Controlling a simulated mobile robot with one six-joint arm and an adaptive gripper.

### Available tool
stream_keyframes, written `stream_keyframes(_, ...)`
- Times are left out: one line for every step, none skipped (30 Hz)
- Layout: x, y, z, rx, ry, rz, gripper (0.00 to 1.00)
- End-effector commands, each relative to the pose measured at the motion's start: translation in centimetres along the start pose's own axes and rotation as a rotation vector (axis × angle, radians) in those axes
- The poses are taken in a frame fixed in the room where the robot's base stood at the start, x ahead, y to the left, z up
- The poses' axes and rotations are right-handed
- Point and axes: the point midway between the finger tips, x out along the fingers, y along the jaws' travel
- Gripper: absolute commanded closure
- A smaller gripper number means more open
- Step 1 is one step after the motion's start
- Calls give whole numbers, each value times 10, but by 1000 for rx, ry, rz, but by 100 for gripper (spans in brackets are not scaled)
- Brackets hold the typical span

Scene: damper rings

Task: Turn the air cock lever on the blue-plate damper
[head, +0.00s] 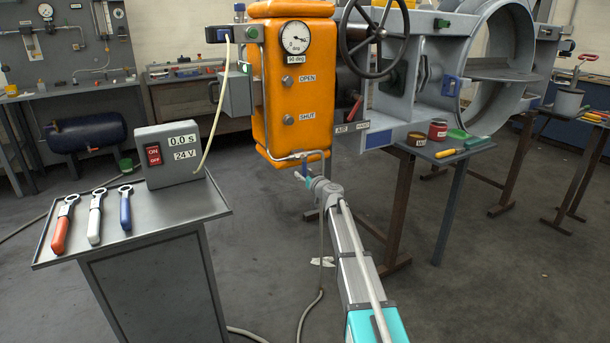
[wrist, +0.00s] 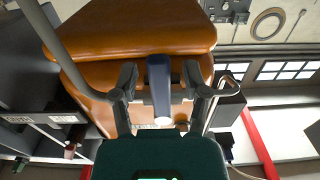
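The damper's orange actuator box (head: 290,95) stands in the middle, with a round gauge (head: 295,37) and buttons labelled OPEN and SHUT. A metal air pipe runs beneath it. A blue lever (head: 305,163) hangs there, small in the head view. My gripper (head: 304,180) is just below the box, partly hidden by its own arm. In the wrist view, my gripper (wrist: 160,82) is open, with a finger on each side of the blue lever (wrist: 160,90). Gaps show between lever and fingers. A blue plate (head: 453,86) is on the grey damper housing at right.
A black handwheel (head: 374,25) and the grey damper ring (head: 500,55) stand to the right. A metal cart (head: 145,215) at left carries several wrenches and a timer box (head: 168,154). A thin pipe and hose hang close to my arm. The floor at right front is clear.

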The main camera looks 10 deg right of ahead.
Motion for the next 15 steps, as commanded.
stream_keyframes(0,0,0,0,0,0,38)
stream_keyframes(0,0,0,1,0,0,38)
stream_keyframes(0,0,0,1,0,0,38)
stream_keyframes(0,0,0,1,0,0,38)
stream_keyframes(0,0,0,1,0,0,38)
stream_keyframes(0,0,0,1,0,0,38)
stream_keyframes(0,-1,0,1,0,0,38)
stream_keyframes(0,-1,0,2,0,-1,38)
stream_keyframes(0,-1,0,2,0,-1,38)
stream_keyframes(0,-1,0,2,0,-1,38)
stream_keyframes(-1,-1,0,2,0,-1,38)
stream_keyframes(-1,-1,0,2,0,-1,38)
stream_keyframes(-2,-1,0,2,0,-1,38)
stream_keyframes(-3,-1,0,2,0,-1,38)
stream_keyframes(-4,-1,0,2,0,-1,38)
